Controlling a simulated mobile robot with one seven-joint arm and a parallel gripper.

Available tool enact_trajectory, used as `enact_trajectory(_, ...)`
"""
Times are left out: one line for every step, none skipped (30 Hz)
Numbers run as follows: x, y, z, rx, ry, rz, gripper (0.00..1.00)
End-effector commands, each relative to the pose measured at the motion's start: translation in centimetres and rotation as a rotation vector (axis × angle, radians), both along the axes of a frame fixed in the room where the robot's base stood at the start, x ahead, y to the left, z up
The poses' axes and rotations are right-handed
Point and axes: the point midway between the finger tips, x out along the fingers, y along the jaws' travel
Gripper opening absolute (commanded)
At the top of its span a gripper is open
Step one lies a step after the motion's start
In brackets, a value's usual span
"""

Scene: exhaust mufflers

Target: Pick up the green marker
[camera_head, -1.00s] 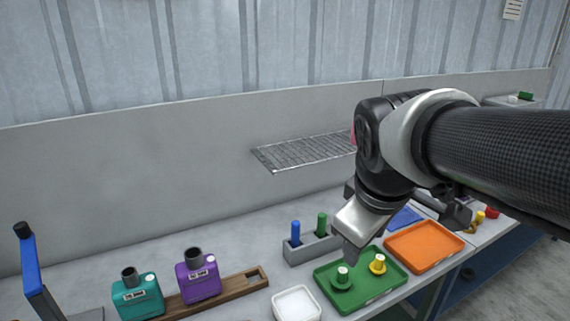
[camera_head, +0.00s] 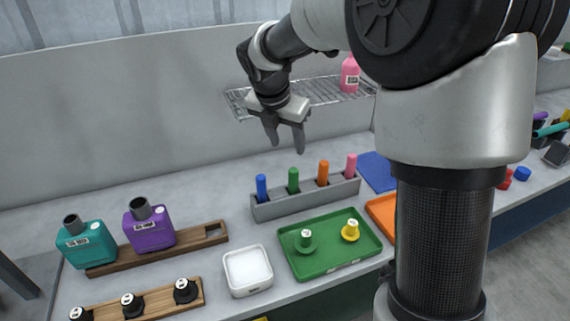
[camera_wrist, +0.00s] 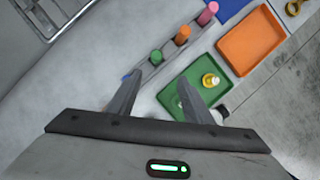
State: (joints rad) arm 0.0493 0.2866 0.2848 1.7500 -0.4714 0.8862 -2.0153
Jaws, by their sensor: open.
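The green marker (camera_head: 293,180) stands upright in a grey holder (camera_head: 300,204), between a blue marker (camera_head: 261,187) and an orange marker (camera_head: 322,173). A pink marker (camera_head: 350,165) stands at the holder's right end. My gripper (camera_head: 287,148) is open and empty, pointing down, above the green marker and apart from it. In the wrist view the green marker's top (camera_wrist: 156,56) shows beyond my gripper's open fingertips (camera_wrist: 160,80). The blue marker is mostly hidden behind the left finger there.
A green tray (camera_head: 335,264) with a green and a yellow piece lies in front of the holder. A white dish (camera_head: 247,270) and purple bottle (camera_head: 150,226) are left. A wire shelf (camera_head: 318,92) juts from the wall behind my gripper. An orange tray (camera_wrist: 250,43) lies right.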

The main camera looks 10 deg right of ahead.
Motion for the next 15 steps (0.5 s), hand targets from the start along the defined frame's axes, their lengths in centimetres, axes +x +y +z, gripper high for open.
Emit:
enact_trajectory(0.3, 0.1, -0.4, -0.008, 0.008, 0.026, 0.46)
enact_trajectory(0.5, 0.2, -0.5, -0.012, 0.010, 0.038, 0.46)
enact_trajectory(0.6, 0.2, -0.7, -0.015, 0.014, 0.050, 0.46)
enact_trajectory(0.7, 0.2, -0.8, -0.018, 0.016, 0.055, 0.46)
enact_trajectory(0.8, 0.1, -1.1, -0.019, 0.017, 0.059, 0.46)
enact_trajectory(1.0, 0.1, -1.4, -0.020, 0.018, 0.062, 0.46)
enact_trajectory(1.1, 0.0, -1.8, -0.020, 0.018, 0.063, 0.46)
enact_trajectory(1.2, -0.1, -2.3, -0.020, 0.020, 0.063, 0.46)
enact_trajectory(1.4, -0.3, -3.1, -0.021, 0.020, 0.063, 0.46)
enact_trajectory(1.6, -0.4, -3.7, -0.021, 0.021, 0.063, 0.46)
enact_trajectory(1.8, -0.6, -4.3, -0.021, 0.021, 0.063, 0.46)
enact_trajectory(2.1, -0.7, -5.2, -0.020, 0.022, 0.062, 0.46)
enact_trajectory(2.3, -0.9, -5.8, -0.021, 0.021, 0.060, 0.46)
enact_trajectory(2.5, -1.1, -6.4, -0.021, 0.021, 0.060, 0.46)
enact_trajectory(2.8, -1.2, -7.2, -0.020, 0.021, 0.061, 0.46)
